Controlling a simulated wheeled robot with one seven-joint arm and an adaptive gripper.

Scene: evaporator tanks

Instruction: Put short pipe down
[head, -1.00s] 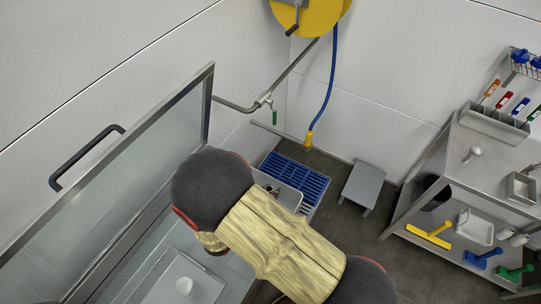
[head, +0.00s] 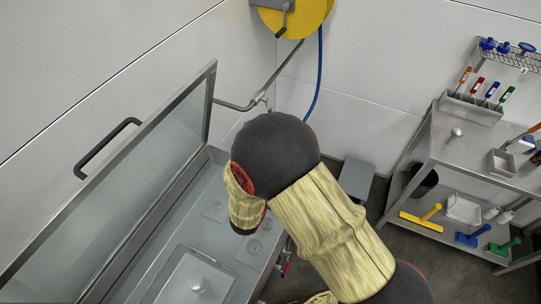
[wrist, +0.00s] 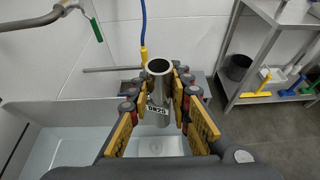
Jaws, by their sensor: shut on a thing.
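In the wrist view the short pipe (wrist: 159,68) is a grey metal tube with an open round end and a white label with dark lettering. My gripper (wrist: 164,92) is shut on it, with yellow-and-dark fingers on both sides of it. The pipe's open end faces up towards the camera. Its lower end is above a pale surface, and I cannot tell whether it touches. In the head view my arm hides the gripper and the pipe.
An open metal tank (head: 214,208) with a raised glass lid (head: 120,190) stands at the left. A grey stool (head: 357,178) stands near the back wall. A metal cart (head: 470,150) with tools and a dark bucket (head: 423,180) stands at the right. A blue hose (wrist: 143,25) hangs on the wall.

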